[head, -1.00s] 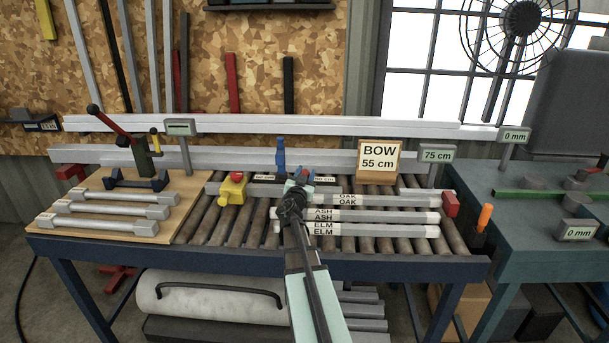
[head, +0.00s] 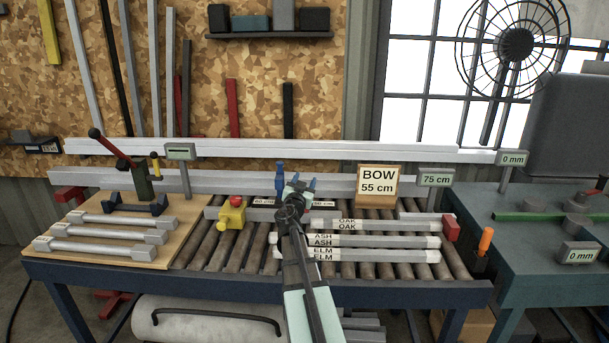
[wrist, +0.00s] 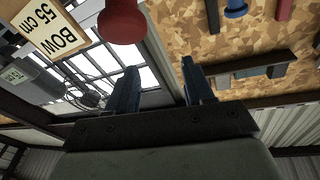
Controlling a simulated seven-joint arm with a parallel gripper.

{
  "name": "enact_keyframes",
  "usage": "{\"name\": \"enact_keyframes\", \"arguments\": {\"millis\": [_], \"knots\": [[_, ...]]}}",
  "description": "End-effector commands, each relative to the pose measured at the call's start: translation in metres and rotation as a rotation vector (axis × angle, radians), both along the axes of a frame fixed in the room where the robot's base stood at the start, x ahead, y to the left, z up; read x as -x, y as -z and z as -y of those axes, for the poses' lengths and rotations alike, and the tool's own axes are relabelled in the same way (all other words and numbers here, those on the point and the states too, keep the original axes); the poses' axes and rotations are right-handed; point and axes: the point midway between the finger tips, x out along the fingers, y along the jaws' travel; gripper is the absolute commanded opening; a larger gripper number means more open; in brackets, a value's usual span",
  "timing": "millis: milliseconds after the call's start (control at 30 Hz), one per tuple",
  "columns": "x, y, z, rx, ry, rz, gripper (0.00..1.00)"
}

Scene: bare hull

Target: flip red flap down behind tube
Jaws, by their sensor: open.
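A red block (head: 451,228), which appears to be the flap, stands upright at the right end of the tubes on the roller table. Its hinge is too small to make out. The OAK tube (head: 375,225) lies across the rollers to the left of it, with the ASH tube (head: 375,241) and ELM tube (head: 375,256) nearer me. My gripper (head: 301,180) is open and empty above the middle of the rollers, well left of the red block. Its two blue fingers point upward in the wrist view (wrist: 160,66), with nothing between them.
A yellow block with a red knob (head: 232,214) stands left of my gripper. A blue upright (head: 280,178) is close behind it. The BOW 55 cm sign (head: 379,184) and 75 cm sign (head: 436,179) stand at the back right. An orange handle (head: 486,241) is at the table's right end.

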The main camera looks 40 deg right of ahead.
Motion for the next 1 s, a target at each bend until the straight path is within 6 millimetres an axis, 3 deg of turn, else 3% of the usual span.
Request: {"name": "enact_keyframes", "arguments": {"millis": [300,700,867,1000], "knots": [[0.0,-0.029,0.0,0.001,0.001,0.0,0.52],[0.0,-0.033,0.0,0.0,0.001,-0.001,0.52],[0.007,-0.035,0.009,0.001,0.014,0.002,0.37],[0.02,-0.064,0.026,0.02,0.041,0.032,0.23]]}}
